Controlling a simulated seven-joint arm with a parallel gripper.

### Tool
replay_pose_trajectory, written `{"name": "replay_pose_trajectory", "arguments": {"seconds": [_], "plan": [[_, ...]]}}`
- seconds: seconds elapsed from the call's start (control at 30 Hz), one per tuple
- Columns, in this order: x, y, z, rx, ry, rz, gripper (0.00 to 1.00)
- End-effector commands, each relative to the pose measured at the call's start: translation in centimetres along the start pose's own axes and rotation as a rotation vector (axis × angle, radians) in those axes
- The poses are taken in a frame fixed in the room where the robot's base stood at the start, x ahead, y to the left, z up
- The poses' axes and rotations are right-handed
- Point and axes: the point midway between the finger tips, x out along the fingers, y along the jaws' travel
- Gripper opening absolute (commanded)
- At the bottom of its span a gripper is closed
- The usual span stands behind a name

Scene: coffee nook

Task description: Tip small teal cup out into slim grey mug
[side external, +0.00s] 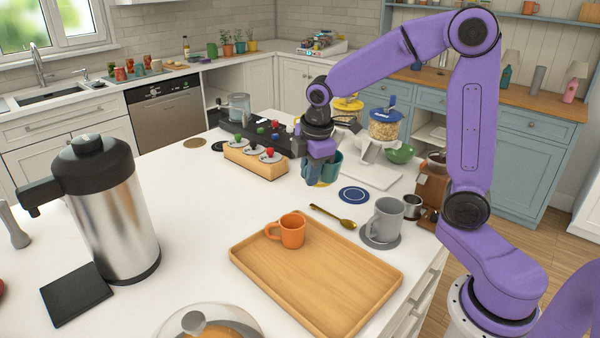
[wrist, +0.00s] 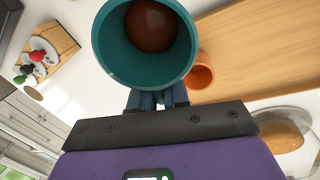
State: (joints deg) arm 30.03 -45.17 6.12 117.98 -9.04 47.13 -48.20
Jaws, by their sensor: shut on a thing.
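The small teal cup (side external: 329,170) is held above the white counter in the side external view. My gripper (side external: 317,168) is shut on it. In the wrist view the cup (wrist: 111,50) shows its open mouth, with a round reddish-brown thing (wrist: 150,24) inside. My gripper's fingers (wrist: 157,98) meet the cup's near side there. The slim grey mug (side external: 386,221) stands upright on a round grey coaster (side external: 381,242), right of and nearer the camera than the cup. The mug's inside is not visible.
An orange mug (side external: 291,231) stands on the wooden tray (side external: 320,275). A gold spoon (side external: 333,217) and a blue coaster (side external: 354,195) lie between cup and grey mug. A small metal pitcher (side external: 412,206) stands right of the mug. A steel dispenser (side external: 112,215) stands at left.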

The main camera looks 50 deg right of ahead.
Motion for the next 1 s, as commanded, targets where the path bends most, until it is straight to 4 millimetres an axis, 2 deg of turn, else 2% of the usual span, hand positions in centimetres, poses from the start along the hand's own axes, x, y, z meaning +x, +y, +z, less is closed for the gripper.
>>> {"name": "replay_pose_trajectory", "arguments": {"seconds": [0.13, 0.27, 0.37, 0.5, 0.6, 0.7, 0.83, 1.0], "plan": [[-0.3, -0.4, 1.2, 0.044, -0.004, -0.004, 0.00], [0.1, -0.3, 4.7, 0.218, -0.018, -0.023, 0.00], [0.5, -0.5, 9.0, 0.443, -0.037, -0.044, 0.00], [1.0, -1.8, 15.7, 0.821, -0.068, -0.076, 0.00], [1.2, -3.2, 19.9, 1.078, -0.088, -0.095, 0.00], [1.3, -4.8, 23.0, 1.288, -0.105, -0.108, 0.00], [1.3, -6.3, 25.5, 1.475, -0.119, -0.120, 0.00], [1.4, -7.1, 26.6, 1.570, -0.131, -0.122, 0.00]]}}
